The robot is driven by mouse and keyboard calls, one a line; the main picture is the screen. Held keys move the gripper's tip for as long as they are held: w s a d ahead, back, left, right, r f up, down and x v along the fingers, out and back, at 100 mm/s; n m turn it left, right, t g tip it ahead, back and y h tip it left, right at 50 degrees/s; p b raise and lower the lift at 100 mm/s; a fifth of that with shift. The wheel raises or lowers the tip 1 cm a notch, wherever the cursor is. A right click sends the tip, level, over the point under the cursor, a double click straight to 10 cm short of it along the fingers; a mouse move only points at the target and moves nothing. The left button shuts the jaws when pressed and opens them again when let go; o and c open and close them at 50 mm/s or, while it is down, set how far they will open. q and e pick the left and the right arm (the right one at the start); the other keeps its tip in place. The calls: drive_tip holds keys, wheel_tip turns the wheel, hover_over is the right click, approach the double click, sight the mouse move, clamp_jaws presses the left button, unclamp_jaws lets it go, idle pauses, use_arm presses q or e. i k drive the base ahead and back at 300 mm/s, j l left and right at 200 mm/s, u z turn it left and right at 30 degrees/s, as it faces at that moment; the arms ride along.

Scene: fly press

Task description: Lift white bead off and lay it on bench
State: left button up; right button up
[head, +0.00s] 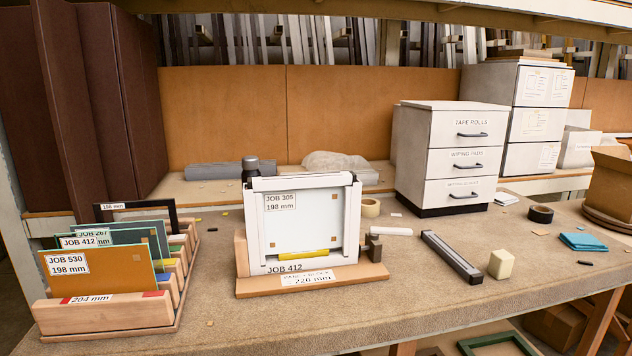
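A white frame (262,232) stands upright on a wooden block (250,288) labelled "PANE + BLOCK 220 mm", near the middle of the bench (430,310). It surrounds a pale pane (303,228) with a "JOB 305 198 mm" label. A white bead strip (302,181) lies across the top of the frame; white strips also run down both sides. I cannot tell which strips are separate from the frame. A yellow piece (303,254) is at the pane's bottom edge. Neither gripper is in view.
A wooden rack (105,313) of labelled panes stands at left. Right of the frame lie a short white bar (391,231), a dark long bar (451,257) and a cream block (501,264). A white drawer unit (450,157) stands behind.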

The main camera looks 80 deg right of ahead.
sight(299, 180)
drive_tip(key=z, duration=2.65)
drive_tip(key=i+l, duration=0.1)
drive_tip(key=l, duration=0.2)
drive_tip(key=i+l, duration=0.25)
drive_tip(key=l, duration=0.3)
drive_tip(key=i+l+u, duration=0.1)
drive_tip(key=l+u, duration=0.15)
drive_tip(key=u, duration=0.2)
drive_tip(key=l+u, duration=0.25)
drive_tip(key=u, duration=0.15)
drive_tip(key=l+u, duration=0.3)
drive_tip(key=u, duration=0.15)
drive_tip(key=i, duration=0.05)
